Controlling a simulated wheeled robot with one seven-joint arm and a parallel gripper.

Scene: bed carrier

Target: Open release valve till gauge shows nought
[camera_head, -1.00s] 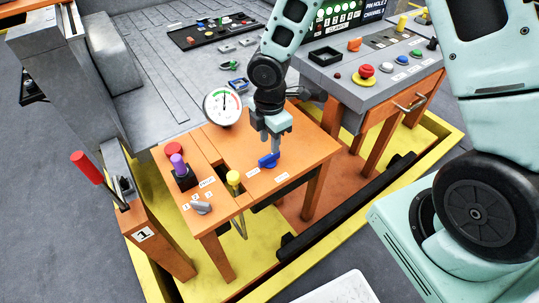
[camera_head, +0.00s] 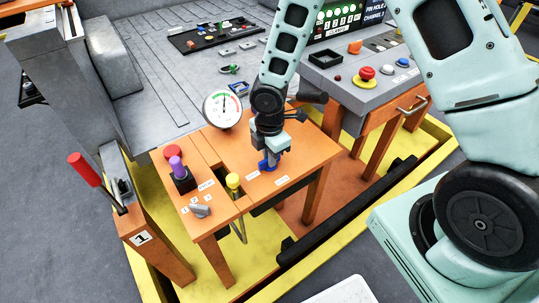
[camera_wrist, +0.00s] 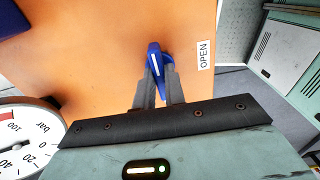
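The release valve's blue lever (camera_head: 264,165) sits on the orange table (camera_head: 305,150). In the wrist view the lever (camera_wrist: 154,58) has a white stripe and lies between my two fingers. My gripper (camera_head: 268,155) points down at it, and its fingers (camera_wrist: 158,75) appear closed against the lever's sides. The label OPEN (camera_wrist: 204,54) is right of the lever. The round white gauge (camera_head: 222,109) stands at the table's back left corner. Its dark needle points roughly upward, away from nought as far as I can tell.
On the table's left are a red button (camera_head: 173,152), a purple-topped control (camera_head: 177,166), a grey knob (camera_head: 201,211) and a yellow-topped lever (camera_head: 233,182). A red-handled lever (camera_head: 84,169) stands further left. A grey console (camera_head: 365,95) stands behind right.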

